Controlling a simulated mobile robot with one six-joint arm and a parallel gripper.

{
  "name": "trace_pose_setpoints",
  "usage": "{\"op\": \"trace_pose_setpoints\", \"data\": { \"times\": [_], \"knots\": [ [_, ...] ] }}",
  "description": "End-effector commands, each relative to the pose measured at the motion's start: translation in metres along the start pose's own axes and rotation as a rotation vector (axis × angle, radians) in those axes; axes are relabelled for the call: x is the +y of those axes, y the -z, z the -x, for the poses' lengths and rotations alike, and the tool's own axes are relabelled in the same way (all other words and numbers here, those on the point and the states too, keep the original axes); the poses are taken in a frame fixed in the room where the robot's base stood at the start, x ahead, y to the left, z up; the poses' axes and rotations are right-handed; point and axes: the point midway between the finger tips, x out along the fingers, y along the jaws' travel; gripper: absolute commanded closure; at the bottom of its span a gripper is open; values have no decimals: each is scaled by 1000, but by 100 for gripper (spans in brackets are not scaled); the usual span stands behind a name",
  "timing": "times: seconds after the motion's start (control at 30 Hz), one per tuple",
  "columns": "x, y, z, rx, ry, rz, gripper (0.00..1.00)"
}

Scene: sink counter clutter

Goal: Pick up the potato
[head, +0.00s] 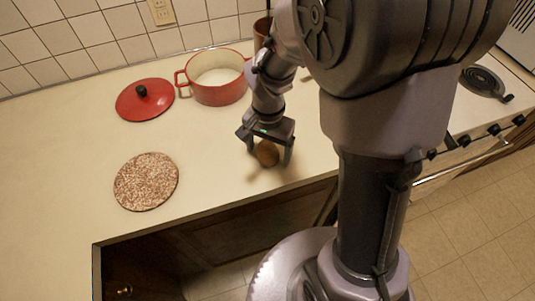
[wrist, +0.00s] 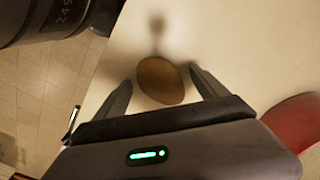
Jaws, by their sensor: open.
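The potato (head: 267,154) is a brown oval on the cream counter near its front edge. In the wrist view the potato (wrist: 160,81) lies between the two fingers, nearer their tips. My gripper (head: 268,158) is open and reaches down over the potato, with one finger on each side of it. In the wrist view my gripper (wrist: 158,85) shows a gap between each finger and the potato. I cannot tell how far the fingertips are above the counter.
A red pot (head: 216,93) stands behind and left of my gripper, with a red lid (head: 144,100) beside it. A round speckled mat (head: 146,182) lies at the left. A stove with a coil burner (head: 484,80) is at the right. The counter between mat and potato is clear.

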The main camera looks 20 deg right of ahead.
Motion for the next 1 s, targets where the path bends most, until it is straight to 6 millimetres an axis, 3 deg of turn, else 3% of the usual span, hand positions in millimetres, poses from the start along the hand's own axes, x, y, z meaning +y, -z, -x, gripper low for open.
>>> {"op": "trace_pose_setpoints", "data": {
  "times": [0.1, 0.47, 0.77, 1.0],
  "knots": [
    [0, 0, 2, 0, 0, 0, 19],
    [0, 0, 2, 0, 0, 0, 90],
    [0, 0, 6, 0, 0, 0, 91],
    [0, 0, 39, 0, 1, -1, 91]
  ]
}}
